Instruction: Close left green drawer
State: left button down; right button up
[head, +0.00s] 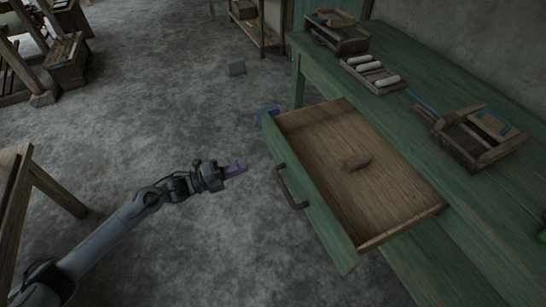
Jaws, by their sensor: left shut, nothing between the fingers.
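The green drawer (314,213) is pulled far out of the green table (448,104). Its front faces left and carries a dark curved handle (289,190). My right gripper is not in view.
On the tabletop are a wooden box (338,36), a tray with pale rolls (369,73) and a tool caddy (478,136). A blue object (267,113) shows by the drawer's far corner. A wooden bench (40,185) stands at left. The grey floor between is mostly clear.

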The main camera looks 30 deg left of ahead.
aim_at(282, 153)
pick_arm(q)
jog(key=b+x, duration=0.4)
jog(key=x, duration=0.5)
jog(key=shift+w+f, duration=0.1)
jog(key=shift+w, duration=0.25)
jog(key=shift+w+d+b, duration=0.4)
jog(key=shift+w+b, duration=0.1)
jog(key=shift+w+d, duration=0.2)
jog(key=shift+w, duration=0.05)
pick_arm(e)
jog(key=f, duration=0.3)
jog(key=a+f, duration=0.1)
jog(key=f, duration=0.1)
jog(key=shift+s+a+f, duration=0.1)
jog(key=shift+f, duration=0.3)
